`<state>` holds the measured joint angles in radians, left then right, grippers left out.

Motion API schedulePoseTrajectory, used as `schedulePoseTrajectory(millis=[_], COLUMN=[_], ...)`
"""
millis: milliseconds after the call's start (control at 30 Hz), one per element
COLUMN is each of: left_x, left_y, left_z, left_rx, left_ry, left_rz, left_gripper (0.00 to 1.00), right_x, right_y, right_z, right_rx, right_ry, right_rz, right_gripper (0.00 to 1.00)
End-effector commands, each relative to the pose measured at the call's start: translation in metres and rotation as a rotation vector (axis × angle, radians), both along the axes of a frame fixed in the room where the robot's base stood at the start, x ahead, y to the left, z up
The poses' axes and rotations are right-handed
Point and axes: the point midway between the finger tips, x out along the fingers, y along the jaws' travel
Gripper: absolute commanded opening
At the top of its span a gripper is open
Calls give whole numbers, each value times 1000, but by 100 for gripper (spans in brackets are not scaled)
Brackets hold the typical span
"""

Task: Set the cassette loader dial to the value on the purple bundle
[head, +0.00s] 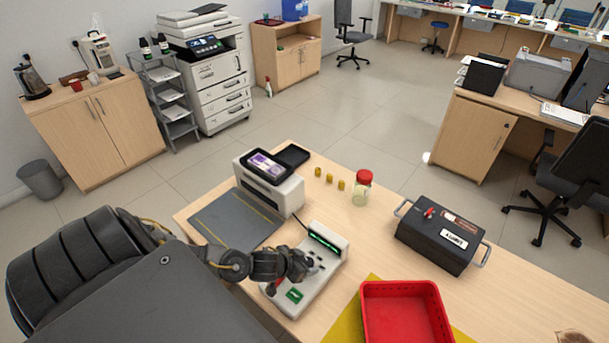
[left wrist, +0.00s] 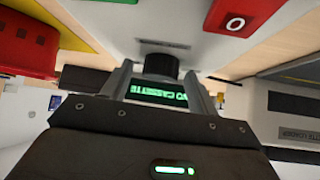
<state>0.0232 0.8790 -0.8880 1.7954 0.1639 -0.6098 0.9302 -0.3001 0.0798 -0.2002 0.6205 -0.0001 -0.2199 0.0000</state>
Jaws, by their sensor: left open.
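The cassette loader (head: 330,262) is a pale device on the counter with a green-lit display. Its display also shows between my fingers in the left wrist view (left wrist: 158,97), upside down, with words like "NO CASSETTE". My left gripper (head: 308,266) is over the loader. In the left wrist view its open fingers (left wrist: 160,78) stand either side of a black round dial (left wrist: 160,66); I cannot tell whether they touch it. The dial's setting is not readable. The purple bundle (head: 268,163) lies in a dark holder on a white machine; its value is too small to read. My right gripper is not in view.
A red tray (head: 366,322) on a yellow mat stands right of the loader. A black case (head: 440,236), a red-lidded jar (head: 361,190) and several small yellow pieces (head: 329,179) stand farther back. A dark grey mat (head: 235,222) lies left of the loader.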

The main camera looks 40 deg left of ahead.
Motion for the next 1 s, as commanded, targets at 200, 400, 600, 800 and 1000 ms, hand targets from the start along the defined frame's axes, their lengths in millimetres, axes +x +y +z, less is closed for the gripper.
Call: schedulePoseTrajectory(millis=[200, 400, 600, 800, 1000], left_x=[0, 0, 0, 1, 2], left_y=[0, 0, 1, 3, 5], left_z=[0, 0, 1, 1, 0], left_rx=[0, 1, 1, 1, 2], left_ry=[0, 0, 0, -1, -1], left_rz=[0, 1, -18, -105, -262], left_gripper=[36, 15, 15, 15, 15], right_x=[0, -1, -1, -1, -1], right_y=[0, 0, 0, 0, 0], right_z=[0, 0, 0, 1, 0], right_rx=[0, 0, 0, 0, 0], right_ry=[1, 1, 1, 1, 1], right_rz=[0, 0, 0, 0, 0], right_gripper=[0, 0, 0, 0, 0])
